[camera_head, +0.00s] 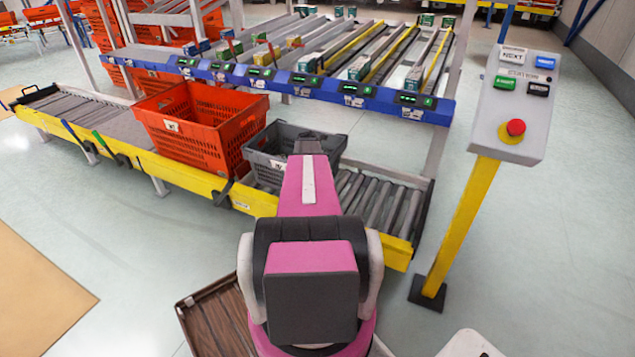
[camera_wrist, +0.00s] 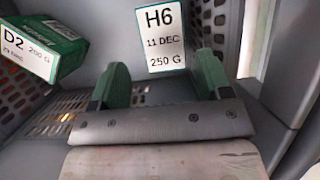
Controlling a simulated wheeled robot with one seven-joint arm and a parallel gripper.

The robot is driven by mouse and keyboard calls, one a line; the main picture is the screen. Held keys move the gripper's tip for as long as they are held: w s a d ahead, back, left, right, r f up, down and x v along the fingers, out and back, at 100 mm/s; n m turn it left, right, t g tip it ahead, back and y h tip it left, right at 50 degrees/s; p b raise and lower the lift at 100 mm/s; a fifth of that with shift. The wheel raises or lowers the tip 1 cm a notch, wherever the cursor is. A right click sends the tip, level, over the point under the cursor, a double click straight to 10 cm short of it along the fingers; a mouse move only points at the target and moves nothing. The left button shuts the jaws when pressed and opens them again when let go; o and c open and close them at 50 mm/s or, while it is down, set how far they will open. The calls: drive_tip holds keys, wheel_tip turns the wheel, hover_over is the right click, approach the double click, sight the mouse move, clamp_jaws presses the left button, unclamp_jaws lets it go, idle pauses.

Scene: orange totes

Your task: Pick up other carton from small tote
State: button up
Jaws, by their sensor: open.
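The small grey tote (camera_head: 262,165) stands on the roller conveyor, and my arm reaches over it. In the wrist view, its perforated grey wall (camera_wrist: 95,25) surrounds my gripper (camera_wrist: 163,72). My gripper is open, with its two green fingers apart and nothing seen clamped between them. A white face marked H6, 11 DEC, 250 G (camera_wrist: 161,38) shows just beyond the gap between the fingertips; the body behind it is not visible. A green carton with a white face marked D2, 250 G (camera_wrist: 42,48) lies tilted at the left, apart from the fingers. The head view hides the gripper behind my arm.
A larger orange tote (camera_head: 200,125) stands beside the grey one on the yellow-edged conveyor (camera_head: 395,243). Behind is a flow rack with a blue front rail (camera_head: 325,87). A button post (camera_head: 465,215) stands at the right. Tote walls are close around the gripper.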

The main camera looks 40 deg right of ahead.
drive_tip(key=x, duration=0.7)
drive_tip(key=shift+s+a+f, duration=0.15)
drive_tip(key=shift+f, duration=0.15)
drive_tip(key=shift+c, duration=0.3)
drive_tip(key=c, duration=0.8)
